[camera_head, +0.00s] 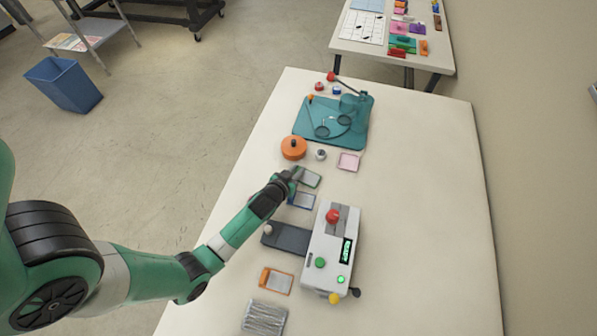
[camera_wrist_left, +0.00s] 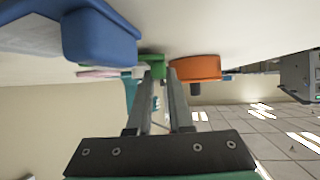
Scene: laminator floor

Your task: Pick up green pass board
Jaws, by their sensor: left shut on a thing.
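The green pass board (camera_head: 312,180), a small card-like piece with a green edge and pale face, is at the middle of the white table (camera_head: 420,170) in the head view. My left gripper (camera_head: 297,173) is at its left end. In the left wrist view my left gripper (camera_wrist_left: 161,76) is shut on the green pass board (camera_wrist_left: 151,62), which shows at the fingertips. I cannot tell whether the board is clear of the tabletop. My right gripper is in neither view.
A blue board (camera_head: 302,200) lies just nearer. An orange round container (camera_head: 293,149) and a pink board (camera_head: 348,162) are close behind. The laminator (camera_head: 328,250) stands in front, with an orange board (camera_head: 276,281) beside it. The table's right side is clear.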

